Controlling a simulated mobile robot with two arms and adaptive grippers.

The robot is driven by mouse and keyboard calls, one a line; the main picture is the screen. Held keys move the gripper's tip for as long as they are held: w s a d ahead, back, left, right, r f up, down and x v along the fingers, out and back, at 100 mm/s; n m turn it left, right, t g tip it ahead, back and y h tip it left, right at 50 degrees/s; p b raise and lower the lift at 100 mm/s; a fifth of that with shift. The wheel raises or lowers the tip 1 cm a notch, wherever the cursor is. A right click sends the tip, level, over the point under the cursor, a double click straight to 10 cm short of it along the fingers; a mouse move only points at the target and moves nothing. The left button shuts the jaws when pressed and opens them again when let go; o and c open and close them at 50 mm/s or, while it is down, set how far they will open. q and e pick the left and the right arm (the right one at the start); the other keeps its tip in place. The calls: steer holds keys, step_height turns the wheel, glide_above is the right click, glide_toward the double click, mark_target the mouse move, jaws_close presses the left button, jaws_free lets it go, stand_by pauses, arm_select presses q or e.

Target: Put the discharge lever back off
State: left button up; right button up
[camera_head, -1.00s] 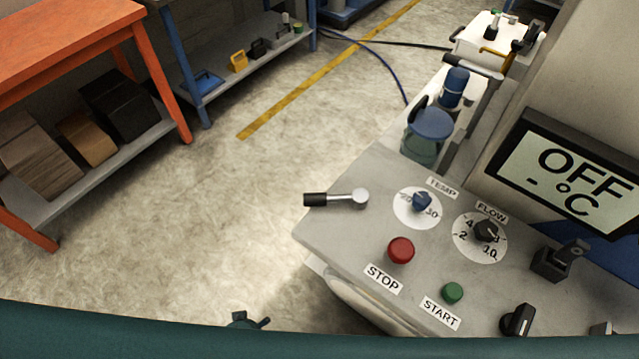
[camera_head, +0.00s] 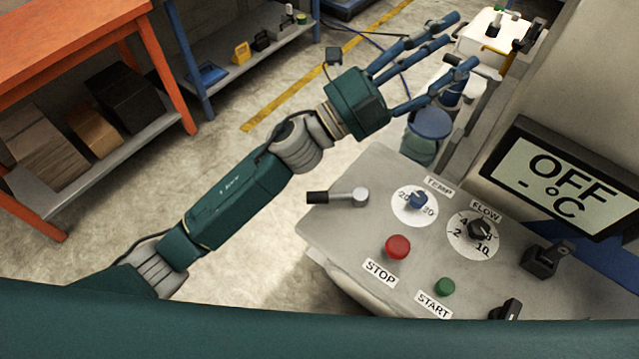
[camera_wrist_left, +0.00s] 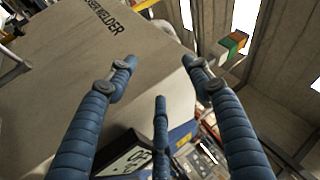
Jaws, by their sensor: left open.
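My left gripper (camera_head: 459,42) reaches in from the left above the far end of the machine. Its blue fingers are spread and empty; they also show open in the left wrist view (camera_wrist_left: 160,72). A lever with a black grip and round metal hub (camera_head: 345,197) sits at the panel's left edge, its grip pointing left, below and apart from the gripper. A grey bar-like handle (camera_head: 472,67) shows beside the lowest fingertip; I cannot tell whether they touch. No label marks either one as the discharge lever. My right gripper is not in view.
The grey panel (camera_head: 345,235) carries a red STOP button (camera_head: 397,246), a green START button (camera_head: 445,287), TEMP and FLOW knobs. The display (camera_head: 565,180) reads OFF. A blue-lidded vessel (camera_head: 430,122) stands behind the panel. A beige cabinet (camera_wrist_left: 75,70) fills much of the wrist view.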

arm_select(q)
steer(key=s+d+r+m+g+h, duration=0.1)
steer(key=s+d+m+g, duration=0.4)
steer(key=s+m+g, duration=0.3)
steer(key=s+d+f+m+g+y, duration=0.2)
steer(key=s+f+m+g, duration=0.15)
steer(key=m+g, duration=0.3)
steer(key=m+t+y, duration=0.2)
steer(key=m+y, duration=0.7)
steer(key=y, duration=1.1)
glide_toward(334, 197)
steer(key=w+a+r, duration=0.1)
steer(key=a+r, duration=0.1)
steer(key=a, duration=0.2)
steer(key=p+x, duration=0.1)
steer(key=x, duration=0.2)
steer(key=p+x, duration=0.1)
steer(key=x, duration=0.2)
steer(key=d+p+x, duration=0.1)
steer(key=p+x, duration=0.1)
steer(key=x, duration=0.1)
steer(key=shift+w+f, duration=0.1)
steer(key=shift+f, duration=0.85)
